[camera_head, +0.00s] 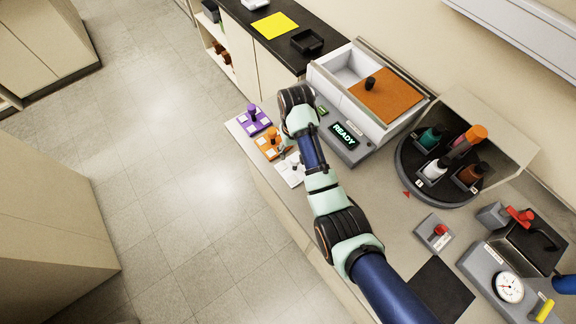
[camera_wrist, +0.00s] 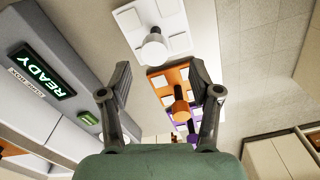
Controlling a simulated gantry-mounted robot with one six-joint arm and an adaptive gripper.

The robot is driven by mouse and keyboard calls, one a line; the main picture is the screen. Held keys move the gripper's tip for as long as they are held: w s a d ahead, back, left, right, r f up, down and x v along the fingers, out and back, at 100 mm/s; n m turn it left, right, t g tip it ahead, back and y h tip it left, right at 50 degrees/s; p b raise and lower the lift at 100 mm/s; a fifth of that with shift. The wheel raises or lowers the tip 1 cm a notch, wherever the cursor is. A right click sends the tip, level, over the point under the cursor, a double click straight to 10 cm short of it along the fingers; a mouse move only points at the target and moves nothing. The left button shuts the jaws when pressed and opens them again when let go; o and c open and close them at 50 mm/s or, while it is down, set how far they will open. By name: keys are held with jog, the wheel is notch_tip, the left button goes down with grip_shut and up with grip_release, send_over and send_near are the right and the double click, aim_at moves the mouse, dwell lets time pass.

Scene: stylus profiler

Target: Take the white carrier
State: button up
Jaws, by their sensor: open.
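The white carrier (camera_head: 287,175) lies on the bench near its front edge, partly hidden by my arm in the head view. In the wrist view the white carrier (camera_wrist: 179,44) is a flat plate with pale square pads and an upright white knob, beyond my fingertips at the top. My gripper (camera_wrist: 160,84) is open, with nothing between its fingers. The orange carrier (camera_wrist: 161,79) shows beyond and between the fingers, its knob nearer the right finger. In the head view my gripper is mostly hidden by my wrist, close to the orange and white carriers.
The orange carrier (camera_head: 263,149) and purple carrier (camera_head: 248,127) stand in a row with the white one. Right of them is a grey machine with a READY display (camera_head: 344,134). A round turntable (camera_head: 407,168) with bottles is farther right. Open floor lies left of the bench.

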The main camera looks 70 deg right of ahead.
aim_at(295, 158)
jog(key=f, duration=0.4)
jog(key=f+b, duration=0.1)
jog(key=f, duration=0.1)
jog(key=shift+s+d+f, duration=0.1)
jog(key=shift+s+f, duration=0.2)
jog(key=shift+s, duration=0.05)
grip_shut()
